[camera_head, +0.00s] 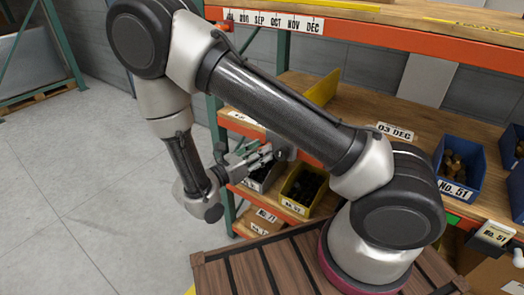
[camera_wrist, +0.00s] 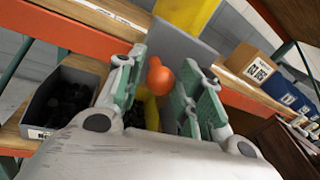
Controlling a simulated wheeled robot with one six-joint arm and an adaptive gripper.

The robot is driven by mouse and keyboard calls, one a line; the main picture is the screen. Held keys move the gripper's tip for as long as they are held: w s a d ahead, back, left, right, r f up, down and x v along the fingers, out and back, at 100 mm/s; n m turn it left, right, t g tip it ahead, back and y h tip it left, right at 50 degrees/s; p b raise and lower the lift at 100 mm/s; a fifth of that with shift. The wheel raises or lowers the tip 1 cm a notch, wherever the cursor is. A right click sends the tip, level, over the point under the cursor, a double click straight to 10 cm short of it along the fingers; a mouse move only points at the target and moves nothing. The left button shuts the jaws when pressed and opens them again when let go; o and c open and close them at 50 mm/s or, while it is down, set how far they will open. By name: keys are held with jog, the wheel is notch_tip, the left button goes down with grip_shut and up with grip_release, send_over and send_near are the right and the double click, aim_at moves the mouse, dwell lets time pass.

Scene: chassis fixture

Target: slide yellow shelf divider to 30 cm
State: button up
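The yellow shelf divider (camera_head: 322,90) stands upright on the middle shelf, left of its centre. In the wrist view its yellow panel (camera_wrist: 187,12) is at the top, with a grey plate (camera_wrist: 178,45) below it. An orange ball knob (camera_wrist: 160,77) shows in front of the plate. My gripper (camera_head: 266,153) is in front of the shelf edge. In the wrist view my gripper (camera_wrist: 160,85) is open, its green-padded fingers on either side of the knob with visible gaps. My arm hides part of the shelf edge in the head view.
A white strip (camera_head: 243,118) with unreadable marks runs along the shelf edge. Below are a black-filled bin (camera_wrist: 62,98) and a yellow bin (camera_head: 303,188). A blue bin (camera_head: 460,168) stands at the right. A wooden slatted surface (camera_head: 250,272) is below my arm.

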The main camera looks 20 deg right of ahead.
jog(key=v, duration=1)
jog(key=shift+a, duration=0.35)
jog(key=shift+s, duration=0.15)
jog(key=s+d+f+m+g, duration=0.2)
jog(key=s+d+f+g, duration=0.1)
jog(key=s+d+r+m+y, duration=0.3)
jog(key=d+r+m+y, duration=0.2)
jog(key=d+r+m, duration=0.2)
jog(key=s+d+r+m+y, duration=0.4)
jog(key=d+r+m+y, duration=0.2)
jog(key=r, duration=0.6)
jog(key=s+d+r+m+y, duration=0.4)
jog(key=d+r+m+y, duration=0.1)
jog(key=d+r+m, duration=0.4)
jog(key=shift+d+r+m, duration=0.35)
jog(key=shift+r+m, duration=0.15)
jog(key=shift+m, duration=0.1)
